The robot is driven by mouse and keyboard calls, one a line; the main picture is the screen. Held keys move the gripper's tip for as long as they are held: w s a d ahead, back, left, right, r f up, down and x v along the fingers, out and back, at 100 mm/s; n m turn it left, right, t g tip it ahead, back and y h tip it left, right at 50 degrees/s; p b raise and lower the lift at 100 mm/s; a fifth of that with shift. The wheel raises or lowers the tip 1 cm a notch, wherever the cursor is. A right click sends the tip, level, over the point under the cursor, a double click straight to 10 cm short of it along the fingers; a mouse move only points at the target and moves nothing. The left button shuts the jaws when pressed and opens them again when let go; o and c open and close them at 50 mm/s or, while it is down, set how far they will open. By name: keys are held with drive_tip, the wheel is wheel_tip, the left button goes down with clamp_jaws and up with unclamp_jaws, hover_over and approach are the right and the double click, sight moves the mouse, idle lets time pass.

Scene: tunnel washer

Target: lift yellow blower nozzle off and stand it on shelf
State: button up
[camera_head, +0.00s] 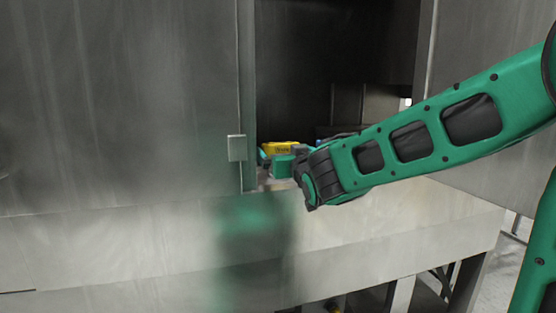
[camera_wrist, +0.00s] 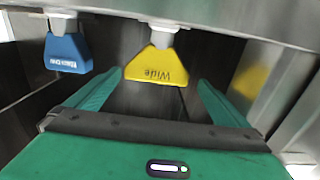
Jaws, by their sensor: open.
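The yellow blower nozzle (camera_wrist: 157,66), marked "Wide", hangs from a grey fitting on a pale rail in the wrist view. It also shows as a yellow patch (camera_head: 281,147) inside the opening in the head view. My gripper (camera_wrist: 150,90) is open, with one green finger to the left and one to the right below the nozzle. The nozzle lies between the fingers' lines in the picture; I see no contact. In the head view my gripper's wrist partly hides the area around it. I cannot make out the shelf for certain.
A blue nozzle (camera_wrist: 67,52) hangs left of the yellow one, close to the left finger's side. A metal wall (camera_wrist: 265,75) on the right carries a yellow reflection. The washer's door edge (camera_head: 246,100) borders the opening on the left.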

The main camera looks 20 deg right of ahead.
sight(282, 148)
drive_tip(key=shift+w+d, duration=0.15)
drive_tip(key=shift+w, duration=1.25)
drive_tip(key=shift+w+d, duration=0.15)
drive_tip(key=shift+w, duration=1.2)
drive_tip(key=c, duration=1.1)
